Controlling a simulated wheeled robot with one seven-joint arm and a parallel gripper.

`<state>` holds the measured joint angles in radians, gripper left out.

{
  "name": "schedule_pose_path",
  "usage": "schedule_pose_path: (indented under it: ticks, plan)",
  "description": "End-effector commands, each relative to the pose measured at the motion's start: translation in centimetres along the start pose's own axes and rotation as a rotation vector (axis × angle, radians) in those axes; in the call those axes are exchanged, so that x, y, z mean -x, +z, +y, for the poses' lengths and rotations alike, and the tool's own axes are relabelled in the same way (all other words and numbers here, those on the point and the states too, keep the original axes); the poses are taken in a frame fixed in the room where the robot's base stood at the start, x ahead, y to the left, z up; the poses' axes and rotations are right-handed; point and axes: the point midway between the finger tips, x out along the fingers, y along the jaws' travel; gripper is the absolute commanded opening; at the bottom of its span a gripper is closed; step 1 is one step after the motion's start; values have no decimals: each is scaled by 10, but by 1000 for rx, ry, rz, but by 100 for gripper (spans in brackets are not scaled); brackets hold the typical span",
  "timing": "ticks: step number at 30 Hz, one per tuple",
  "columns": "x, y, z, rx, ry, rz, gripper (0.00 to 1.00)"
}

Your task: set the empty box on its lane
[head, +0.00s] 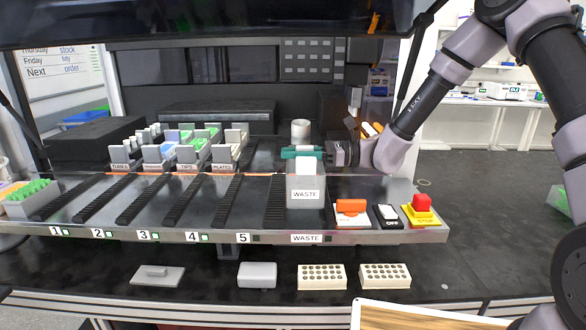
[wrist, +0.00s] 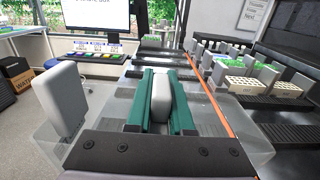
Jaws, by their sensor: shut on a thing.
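The box (head: 305,192) is grey, see-through and marked WASTE, with a pale upright tab at its front. It is upright at the waste lane, right of lane 5, above the deck's WASTE label (head: 307,238). I cannot tell whether it touches the deck. My gripper (head: 303,152) has teal fingers and is over the box. In the wrist view my gripper (wrist: 161,105) is shut on a pale grip block in the middle of the box, whose clear wall (wrist: 235,150) shows beside it. I see no contents in it; part of its inside is hidden by my gripper.
Racks in boxes marked TUBES, TIPS and PLATES (head: 222,166) stand at the back of the left lanes. Lane 5 (head: 275,200) is bare. An orange switch (head: 351,206) and a red stop button (head: 422,203) sit close right.

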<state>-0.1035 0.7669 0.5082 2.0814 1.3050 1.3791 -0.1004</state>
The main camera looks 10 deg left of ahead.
Motion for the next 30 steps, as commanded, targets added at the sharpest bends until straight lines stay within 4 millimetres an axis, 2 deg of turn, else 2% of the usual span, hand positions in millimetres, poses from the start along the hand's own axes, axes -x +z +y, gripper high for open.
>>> schedule_pose_path:
  ticks: [7, 18, 19, 21, 30]
  plan:
    - [0, -34, 0, -4, 0, -1, 0]
    - [0, -38, 0, -2, 0, -1, 0]
    - [0, -38, 0, -1, 0, 0, 28]
    - [0, -38, 0, -1, 0, 0, 50]
    - [0, -38, 0, -1, 0, 0, 50]
